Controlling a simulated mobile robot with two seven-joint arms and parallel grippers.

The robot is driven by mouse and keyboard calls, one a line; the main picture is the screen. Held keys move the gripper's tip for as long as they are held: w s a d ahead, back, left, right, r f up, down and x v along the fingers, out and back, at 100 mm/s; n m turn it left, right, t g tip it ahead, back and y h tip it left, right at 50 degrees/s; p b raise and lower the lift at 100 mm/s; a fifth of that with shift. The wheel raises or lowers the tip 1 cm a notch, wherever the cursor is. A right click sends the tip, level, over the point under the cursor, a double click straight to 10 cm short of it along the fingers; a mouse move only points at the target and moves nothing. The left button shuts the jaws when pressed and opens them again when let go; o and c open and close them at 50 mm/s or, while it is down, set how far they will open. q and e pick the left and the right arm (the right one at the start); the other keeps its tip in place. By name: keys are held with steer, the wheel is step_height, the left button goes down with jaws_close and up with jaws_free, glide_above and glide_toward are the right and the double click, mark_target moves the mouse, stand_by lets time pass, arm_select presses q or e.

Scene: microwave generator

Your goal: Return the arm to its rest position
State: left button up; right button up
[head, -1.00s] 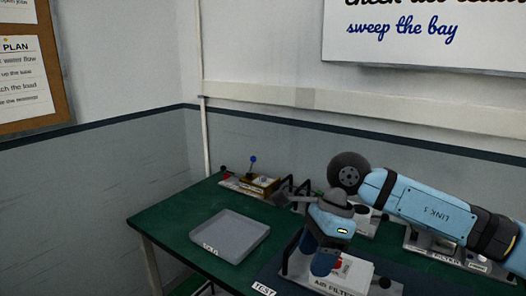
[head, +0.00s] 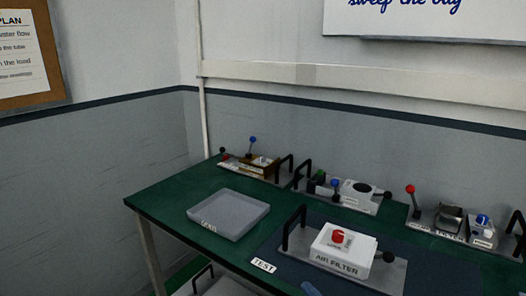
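Neither gripper shows in the head view. A small blue piece (head: 311,289) pokes in at the bottom edge; I cannot tell if it is part of my arm. The green table (head: 165,200) fills the lower middle. The white air filter unit (head: 343,250), with a red knob on top, sits on a grey plate with a black handle on its left and a black ball lever on its right. Nothing of mine covers it.
A grey tray (head: 228,213) lies on the table's left part. A TEST label (head: 263,265) lies in front.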

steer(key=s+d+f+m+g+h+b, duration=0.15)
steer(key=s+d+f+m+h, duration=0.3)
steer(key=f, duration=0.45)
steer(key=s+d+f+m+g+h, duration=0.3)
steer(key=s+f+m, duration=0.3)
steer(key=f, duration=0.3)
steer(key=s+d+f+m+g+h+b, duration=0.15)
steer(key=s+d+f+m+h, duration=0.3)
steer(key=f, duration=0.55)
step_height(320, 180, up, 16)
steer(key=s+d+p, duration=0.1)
steer(key=p, duration=1.9)
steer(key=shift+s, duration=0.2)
